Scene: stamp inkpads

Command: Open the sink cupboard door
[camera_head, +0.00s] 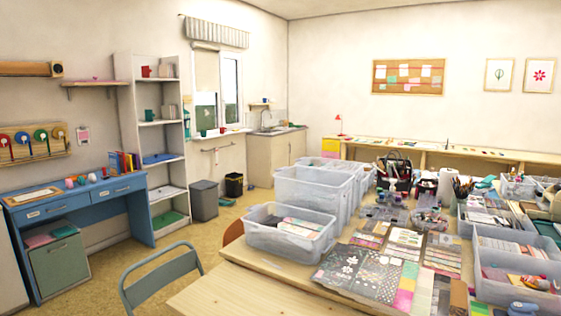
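The sink cupboard (262,160) stands in the far corner of the room, beyond the table. It is a pale wooden cabinet with a grey worktop and a sink with a tap (264,122) on top. Its front looks shut, but door edges and handle are too small to make out. The clear bins on the table stand near its lower right in the picture. Neither of my grippers shows.
A large table (190,293) with clear plastic bins (300,188) and stamping sheets fills the front right. A grey-green chair (165,276) stands at its left. Open floor (213,230) runs between the blue desk (75,200) and table. Two dark bins (204,201) stand by the wall.

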